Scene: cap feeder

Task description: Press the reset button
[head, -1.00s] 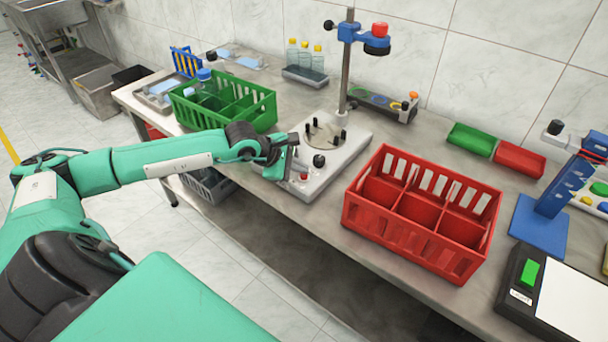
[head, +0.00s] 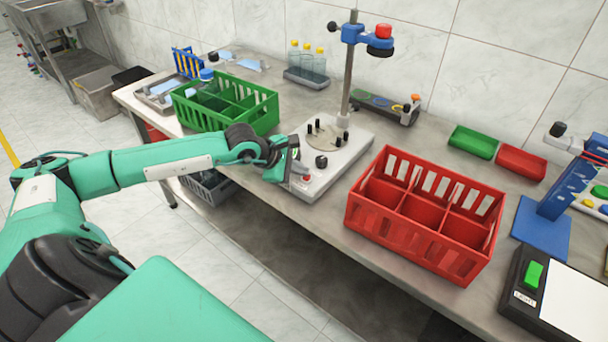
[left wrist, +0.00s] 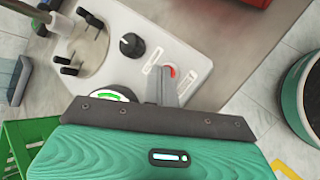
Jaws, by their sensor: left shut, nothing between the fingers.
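The cap feeder (head: 345,160) is a pale grey base with a round plate bearing black pegs, a black knob (left wrist: 131,45) and a post. In the left wrist view a red button (left wrist: 173,71) shows at the base's front corner, beside pale label strips too small to read. My left gripper (head: 299,177) is shut and empty, its fingertips at that corner. In the left wrist view its fingers (left wrist: 163,78) partly cover the red button; I cannot tell whether they touch it. A round part with a green patch (left wrist: 108,95) is half hidden by the gripper body. My right gripper is out of view.
A green divided crate (head: 262,105) stands left of the feeder and a red divided crate (head: 375,225) right of it. The post carries a blue head with a red top (head: 384,31). The bench's front edge (head: 315,222) runs close below the gripper.

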